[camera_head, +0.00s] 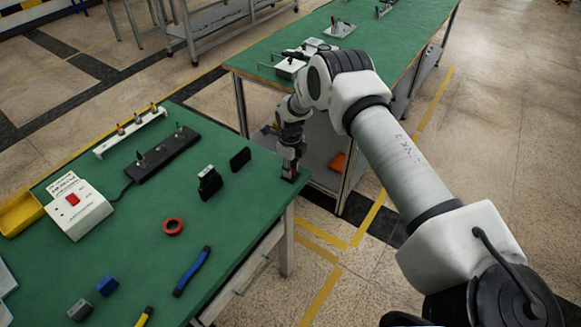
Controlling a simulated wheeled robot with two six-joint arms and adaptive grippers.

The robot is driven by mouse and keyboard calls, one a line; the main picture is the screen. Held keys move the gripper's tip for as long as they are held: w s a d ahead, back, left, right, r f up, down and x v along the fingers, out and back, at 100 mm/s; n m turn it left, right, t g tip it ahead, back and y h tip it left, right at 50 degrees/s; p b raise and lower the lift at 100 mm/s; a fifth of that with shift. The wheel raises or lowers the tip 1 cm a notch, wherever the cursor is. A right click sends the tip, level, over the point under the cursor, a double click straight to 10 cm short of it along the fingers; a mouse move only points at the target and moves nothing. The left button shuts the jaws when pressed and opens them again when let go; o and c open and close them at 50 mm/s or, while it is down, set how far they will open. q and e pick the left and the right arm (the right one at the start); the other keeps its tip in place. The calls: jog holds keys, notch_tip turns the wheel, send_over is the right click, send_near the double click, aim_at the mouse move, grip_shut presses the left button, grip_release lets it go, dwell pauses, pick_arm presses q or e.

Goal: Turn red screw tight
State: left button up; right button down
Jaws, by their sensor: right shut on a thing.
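My right gripper (291,163) points down at the table's right corner and is shut on a small dark thing with a reddish tint (290,178). This thing is at the tabletop, and the fingers cover most of it. It may be the red screw, but it is too small and too hidden to tell its head or thread. My left gripper is not in view.
On the near table (240,215) are black blocks (209,183), red tape (173,226), blue-handled pliers (192,271), a white box with a red switch (78,207) and a black strip (162,153). A second green table (385,45) stands behind. The near table's right corner is close.

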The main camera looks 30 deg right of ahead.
jog(key=shift+s+f, duration=0.25)
jog(key=c, duration=1)
grip_release()
jog(key=shift+o, duration=0.2)
jog(key=shift+w+r, duration=0.1)
jog(key=shift+w, duration=0.05)
jog(key=shift+r, duration=0.35)
notch_tip(320, 180, up, 11)
jog(key=shift+r, duration=0.1)
